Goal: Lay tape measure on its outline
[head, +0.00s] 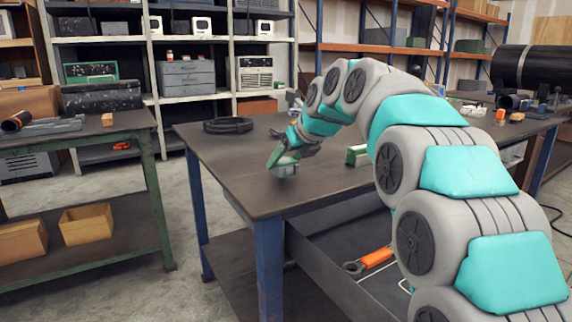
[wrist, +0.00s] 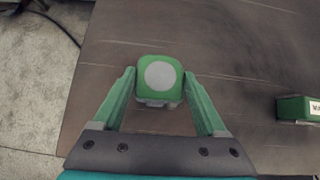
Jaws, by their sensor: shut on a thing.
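The tape measure (wrist: 159,78) is a green rounded block with a pale grey disc on its face. In the wrist view it sits between the fingertips of my gripper (wrist: 160,84), which is shut on it. In the head view my gripper (head: 284,164) points down over the near left part of the dark workbench (head: 235,180), with the tape measure largely hidden by the fingers. I cannot tell whether it touches the bench top.
A green and white box (head: 357,155) stands on the bench right of my gripper. A coiled black cable (head: 228,125) lies farther back. An open drawer (head: 335,255) below the front edge holds an orange-handled tool (head: 375,258). Bare bench top lies around my gripper.

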